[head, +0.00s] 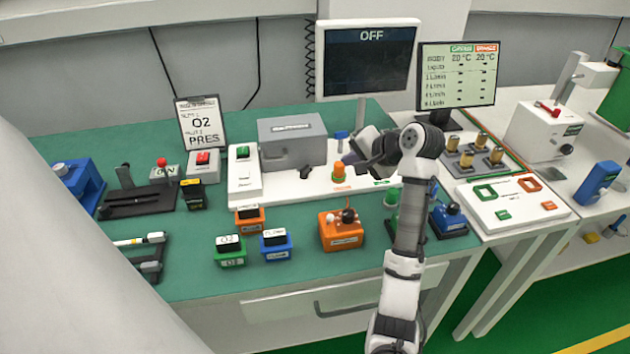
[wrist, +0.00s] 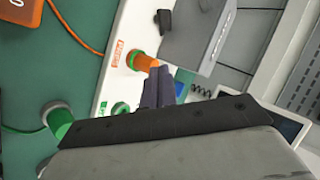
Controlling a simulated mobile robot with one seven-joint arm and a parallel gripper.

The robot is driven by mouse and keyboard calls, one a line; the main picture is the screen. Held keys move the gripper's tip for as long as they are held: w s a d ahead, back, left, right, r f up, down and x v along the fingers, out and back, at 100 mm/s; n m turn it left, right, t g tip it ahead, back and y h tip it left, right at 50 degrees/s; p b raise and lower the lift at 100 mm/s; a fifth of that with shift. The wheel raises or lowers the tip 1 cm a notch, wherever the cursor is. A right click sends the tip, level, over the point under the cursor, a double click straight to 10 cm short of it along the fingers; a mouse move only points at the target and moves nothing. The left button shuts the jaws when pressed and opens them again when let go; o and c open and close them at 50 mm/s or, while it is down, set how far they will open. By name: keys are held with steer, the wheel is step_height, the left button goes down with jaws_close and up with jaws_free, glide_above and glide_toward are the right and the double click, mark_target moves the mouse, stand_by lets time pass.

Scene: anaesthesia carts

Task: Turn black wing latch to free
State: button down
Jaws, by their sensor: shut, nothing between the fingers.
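A small black wing latch (head: 305,172) is on the white panel in front of the grey box (head: 292,143) in the head view. In the wrist view the black latch (wrist: 163,20) shows at the top, beside the grey box's edge. My gripper (head: 356,168) is to the right of the latch, apart from it, near the orange fitting (head: 339,172). In the wrist view my gripper's dark fingers (wrist: 155,78) are shut and empty. They overlap the lower edge of the orange fitting (wrist: 140,61) in the picture; I cannot tell whether they touch it.
The OFF monitor (head: 365,62) stands behind the gripper. A white box with a green button (head: 243,155) is left of the grey box. An orange box with a knob (head: 341,230) and small labelled blocks (head: 275,243) stand in front.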

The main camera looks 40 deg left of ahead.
steer(key=s+d+f+g+y, duration=0.2)
steer(key=s+d, duration=0.1)
steer(key=d, duration=0.1)
steer(key=p, duration=0.2)
glide_toward(303, 175)
steer(key=f, duration=0.1)
steer(key=a+f, duration=0.1)
steer(key=shift+a+f, duration=0.25)
steer(key=shift+f, duration=0.15)
steer(key=a+p, duration=0.1)
steer(key=a, duration=0.1)
steer(key=shift+a, duration=0.3)
steer(key=shift+a+f+p, duration=0.1)
steer(key=shift+a+p, duration=0.35)
steer(key=shift+a, duration=0.25)
